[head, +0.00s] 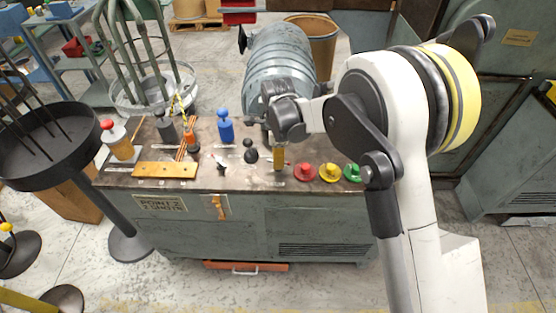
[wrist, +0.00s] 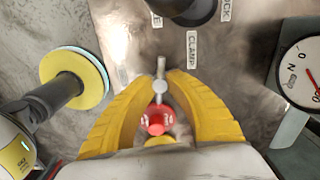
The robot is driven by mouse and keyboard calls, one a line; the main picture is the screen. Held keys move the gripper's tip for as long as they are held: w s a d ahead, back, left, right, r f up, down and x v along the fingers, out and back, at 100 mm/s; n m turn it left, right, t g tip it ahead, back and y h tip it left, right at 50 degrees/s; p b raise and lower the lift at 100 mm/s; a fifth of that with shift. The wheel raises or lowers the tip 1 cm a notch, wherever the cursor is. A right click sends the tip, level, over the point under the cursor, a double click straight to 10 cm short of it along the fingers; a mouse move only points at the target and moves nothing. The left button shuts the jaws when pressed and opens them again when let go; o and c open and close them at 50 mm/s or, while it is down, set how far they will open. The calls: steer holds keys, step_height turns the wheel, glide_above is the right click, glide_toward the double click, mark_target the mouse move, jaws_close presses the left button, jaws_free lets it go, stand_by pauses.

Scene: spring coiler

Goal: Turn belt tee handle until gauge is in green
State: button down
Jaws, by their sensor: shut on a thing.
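My gripper (head: 279,158) reaches down over the top of the bench-like machine, in front of the grey motor housing. In the wrist view its two yellow fingers (wrist: 160,125) close around a small part with a silver pin and a red hub (wrist: 157,118). This looks like the tee handle, mostly hidden between the fingers. The gauge (wrist: 305,70) is a white dial cut off at the right edge of the wrist view. Part of a red needle shows, but no green zone is visible. I cannot read the gauge in the head view.
Red (head: 304,172), yellow (head: 330,172) and green (head: 352,172) buttons sit right of my gripper. A black knob (head: 250,154) and a blue-topped part (head: 225,127) stand to its left. A CLAMP label (wrist: 192,48) lies beyond the fingers. A yellow-rimmed disc (wrist: 92,88) is close on the left.

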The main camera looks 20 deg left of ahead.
stand_by(0.3)
steer(key=c, duration=1.3)
jaws_free()
steer(key=shift+r, duration=0.15)
step_height(320, 180, up, 12)
steer(key=shift+d, duration=0.1)
